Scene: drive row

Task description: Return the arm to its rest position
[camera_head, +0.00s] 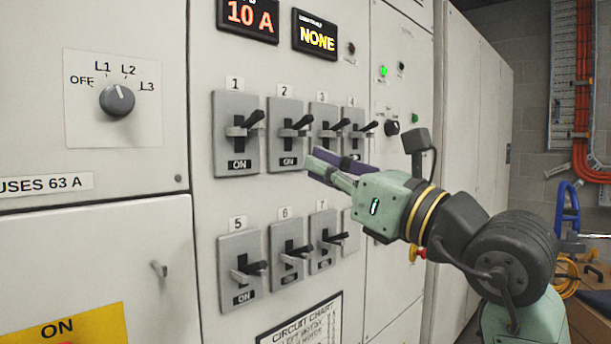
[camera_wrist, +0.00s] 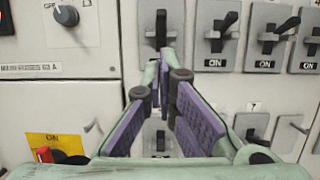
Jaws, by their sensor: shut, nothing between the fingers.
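My gripper (camera_head: 320,166) is shut and empty, reaching in from the right in front of the cabinet, near the lower edge of the upper switch row. In the wrist view its purple-padded fingers (camera_wrist: 166,62) come together at the tips, just below the switch 1 lever (camera_wrist: 161,27). Whether the tips touch the panel I cannot tell. In the head view my arm stretches back to the lower right, bent at a dark joint. It hides part of the switch 4 plate (camera_head: 354,128) and of the plate below it.
Switches 1 (camera_head: 235,133) and 5 (camera_head: 240,270) lead two rows of protruding levers. A rotary knob (camera_head: 117,100) is at the left, under OFF, L1, L2, L3. Displays (camera_head: 248,18) read 10 A and NONE. A blue frame (camera_head: 567,208) and yellow cable (camera_head: 570,277) are at the right.

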